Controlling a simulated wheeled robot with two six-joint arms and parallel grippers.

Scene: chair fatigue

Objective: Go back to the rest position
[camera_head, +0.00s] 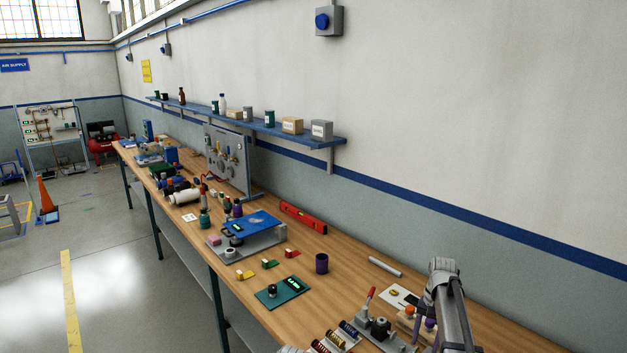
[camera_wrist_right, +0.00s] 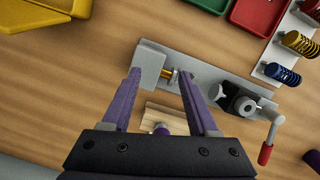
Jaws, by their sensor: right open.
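My right gripper (camera_head: 420,325) is at the lower right of the head view, over the near part of the workbench (camera_head: 345,290). In the right wrist view its two purple fingers (camera_wrist_right: 163,95) stand wide apart with nothing held between them. Beyond the fingers lies a grey fixture (camera_wrist_right: 215,82) with a black clamp and a red-handled lever (camera_wrist_right: 267,150). A small wooden block (camera_wrist_right: 150,117) shows between the fingers, partly hidden by the gripper. My left gripper is not seen; only a grey part, which may be my left arm, shows at the bottom edge of the head view.
Coil springs (camera_head: 335,338) lie beside the fixture. A purple cup (camera_head: 321,263), a teal board (camera_head: 281,291) and a red level (camera_head: 303,217) are farther along the bench. Yellow (camera_wrist_right: 40,43) and red (camera_wrist_right: 262,14) trays show in the wrist view. The wall runs along the bench's right side.

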